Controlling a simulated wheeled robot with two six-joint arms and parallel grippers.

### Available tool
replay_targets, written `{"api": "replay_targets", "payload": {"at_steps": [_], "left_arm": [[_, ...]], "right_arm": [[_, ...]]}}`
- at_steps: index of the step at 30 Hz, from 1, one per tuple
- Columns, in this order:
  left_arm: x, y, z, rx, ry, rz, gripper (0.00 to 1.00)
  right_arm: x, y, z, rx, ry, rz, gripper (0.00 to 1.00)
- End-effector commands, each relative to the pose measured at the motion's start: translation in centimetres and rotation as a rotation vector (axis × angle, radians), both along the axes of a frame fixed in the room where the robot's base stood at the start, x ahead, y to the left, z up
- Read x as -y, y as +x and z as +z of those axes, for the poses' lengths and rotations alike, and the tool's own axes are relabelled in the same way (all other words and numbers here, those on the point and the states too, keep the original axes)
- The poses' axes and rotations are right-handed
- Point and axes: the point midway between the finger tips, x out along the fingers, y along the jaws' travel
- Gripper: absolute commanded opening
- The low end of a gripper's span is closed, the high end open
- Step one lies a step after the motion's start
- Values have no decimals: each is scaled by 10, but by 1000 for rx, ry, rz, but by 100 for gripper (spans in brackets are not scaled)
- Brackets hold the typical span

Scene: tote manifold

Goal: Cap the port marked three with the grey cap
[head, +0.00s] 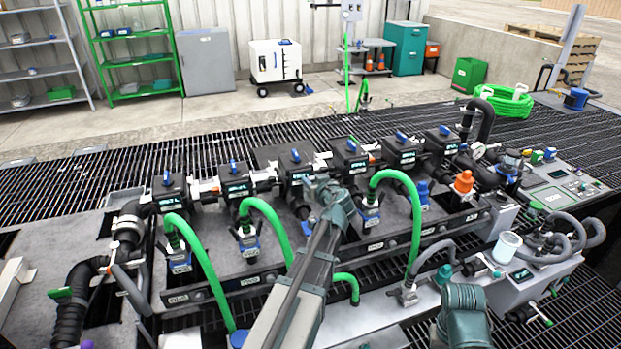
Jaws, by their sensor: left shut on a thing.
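My left gripper (324,186) reaches over the middle of the valve manifold, close to the third dark valve block (297,168) from the left. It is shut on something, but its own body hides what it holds. I cannot make out the grey cap. The port below that block is partly hidden behind my gripper and arm. The small white labels along the manifold's grey plate (225,270) are too small to read, so I cannot tell which port is marked three. An orange cap (463,183) sits on a port at the right end. My right gripper is not in view.
Green hoses (267,212) run from several ports and arch up beside my left arm; another (413,205) stands to its right. A grey bench with fittings and a white-topped canister (508,243) lies at front right. Dark grating (200,150) behind the manifold is mostly clear.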

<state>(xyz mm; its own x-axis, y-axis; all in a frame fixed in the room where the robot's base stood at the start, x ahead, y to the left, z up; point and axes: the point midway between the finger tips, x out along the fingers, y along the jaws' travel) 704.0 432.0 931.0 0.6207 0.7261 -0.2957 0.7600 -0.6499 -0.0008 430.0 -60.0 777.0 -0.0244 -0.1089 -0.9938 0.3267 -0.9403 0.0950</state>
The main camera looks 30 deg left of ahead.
Motion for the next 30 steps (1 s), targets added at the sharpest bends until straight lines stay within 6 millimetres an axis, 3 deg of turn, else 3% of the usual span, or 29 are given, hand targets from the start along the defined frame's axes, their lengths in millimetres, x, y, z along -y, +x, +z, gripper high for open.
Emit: {"api": "replay_targets", "payload": {"at_steps": [11,30], "left_arm": [[0,0,-12,0,0,0,0],[0,0,-55,0,0,0,0]], "right_arm": [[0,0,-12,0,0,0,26],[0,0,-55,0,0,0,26]]}}
